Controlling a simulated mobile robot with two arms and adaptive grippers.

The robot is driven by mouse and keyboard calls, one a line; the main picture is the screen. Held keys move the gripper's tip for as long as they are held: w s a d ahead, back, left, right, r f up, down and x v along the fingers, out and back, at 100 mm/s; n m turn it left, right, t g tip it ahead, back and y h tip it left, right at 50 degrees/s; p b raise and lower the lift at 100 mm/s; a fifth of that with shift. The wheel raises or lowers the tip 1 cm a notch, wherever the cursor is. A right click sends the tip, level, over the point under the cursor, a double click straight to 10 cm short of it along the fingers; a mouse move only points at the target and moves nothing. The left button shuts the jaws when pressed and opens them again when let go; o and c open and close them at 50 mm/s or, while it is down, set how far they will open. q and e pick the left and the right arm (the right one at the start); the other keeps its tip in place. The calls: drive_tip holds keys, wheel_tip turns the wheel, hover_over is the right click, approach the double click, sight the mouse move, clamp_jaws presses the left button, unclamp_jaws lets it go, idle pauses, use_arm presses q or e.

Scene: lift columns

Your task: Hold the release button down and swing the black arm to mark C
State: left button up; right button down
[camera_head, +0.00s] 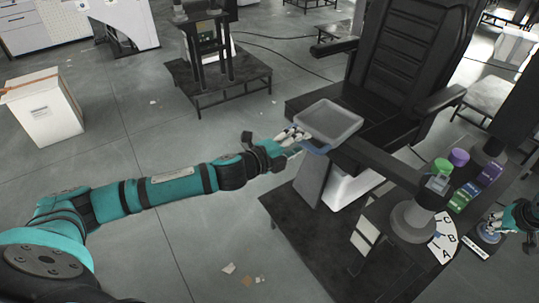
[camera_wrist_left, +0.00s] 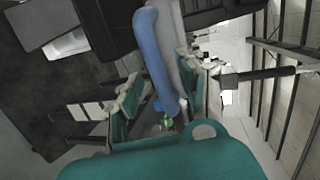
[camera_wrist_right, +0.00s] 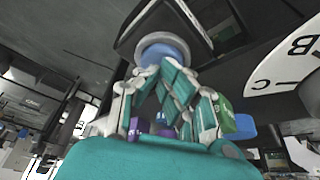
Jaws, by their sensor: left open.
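The black arm (camera_head: 378,163) runs from the grey pivot post (camera_head: 412,222) to a grey tray (camera_head: 329,121). A blue handle (camera_head: 316,149) hangs under the tray's near edge. My left gripper (camera_head: 297,138) is at this handle, open; in the left wrist view the blue handle (camera_wrist_left: 154,55) passes between its fingers. The lettered dial (camera_head: 443,240) lies beside the post; marks B and C show on the dial in the right wrist view (camera_wrist_right: 285,62). My right gripper (camera_head: 497,223) has its fingertips together at the blue release button (camera_head: 488,236); the button (camera_wrist_right: 163,54) shows just beyond them. Contact is unclear.
A black seat (camera_head: 405,60) with an armrest stands behind the tray. Green (camera_head: 442,165) and purple (camera_head: 459,157) cylinders and a green box (camera_head: 463,197) and purple box (camera_head: 490,173) stand near the post. A white box (camera_head: 42,110) is far left; the floor between is mostly clear.

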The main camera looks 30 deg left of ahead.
use_arm(q)
drive_tip(key=v, duration=1.1)
idle(0.6)
